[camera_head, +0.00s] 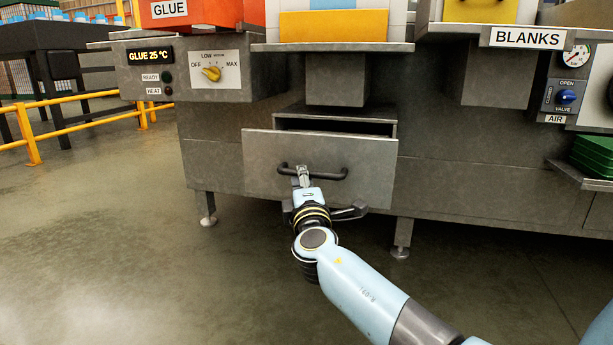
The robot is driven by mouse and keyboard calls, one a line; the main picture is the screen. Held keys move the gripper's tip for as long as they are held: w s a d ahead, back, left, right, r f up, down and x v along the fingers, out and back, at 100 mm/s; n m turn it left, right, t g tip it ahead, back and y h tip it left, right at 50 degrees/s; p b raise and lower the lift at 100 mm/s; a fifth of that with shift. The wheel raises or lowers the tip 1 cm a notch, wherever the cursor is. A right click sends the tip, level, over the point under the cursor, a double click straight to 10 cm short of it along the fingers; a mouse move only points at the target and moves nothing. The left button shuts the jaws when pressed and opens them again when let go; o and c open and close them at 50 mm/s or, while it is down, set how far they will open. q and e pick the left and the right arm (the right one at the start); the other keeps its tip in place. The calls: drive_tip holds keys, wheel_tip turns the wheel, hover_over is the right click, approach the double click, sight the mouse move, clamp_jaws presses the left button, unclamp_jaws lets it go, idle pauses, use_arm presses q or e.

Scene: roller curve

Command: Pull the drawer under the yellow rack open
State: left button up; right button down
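The grey drawer (262,160) sits in the bench below the yellow rack (333,24). It stands partly out, with a dark opening above its front panel. Its black bar handle (335,175) runs across the front. My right gripper (303,174), on the arm from the lower right, is at the middle of the handle and appears shut on it. The arm hides the lower part of the drawer front. My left gripper is out of view.
A glue control box (205,73) with a yellow knob overhangs at the left, and an air valve panel (567,95) is at the right. Bench legs (402,240) stand below. The floor (130,240) in front is clear at the left, before a yellow rail (85,122).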

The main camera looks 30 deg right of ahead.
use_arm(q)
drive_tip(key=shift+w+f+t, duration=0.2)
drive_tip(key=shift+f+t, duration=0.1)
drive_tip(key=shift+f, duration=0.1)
use_arm(e)
drive_tip(key=shift+s+a+r, duration=0.2)
drive_tip(key=shift+s+a, duration=0.25)
drive_tip(key=shift+a, duration=0.15)
drive_tip(key=shift+s+a+r, duration=0.2)
drive_tip(key=shift+s+a, duration=0.25)
drive_tip(key=shift+a, duration=0.1)
drive_tip(key=c, duration=1.3)
unclamp_jaws()
drive_tip(key=v, duration=0.7)
drive_tip(key=shift+s+a+f, duration=0.15)
drive_tip(key=shift+s, duration=0.1)
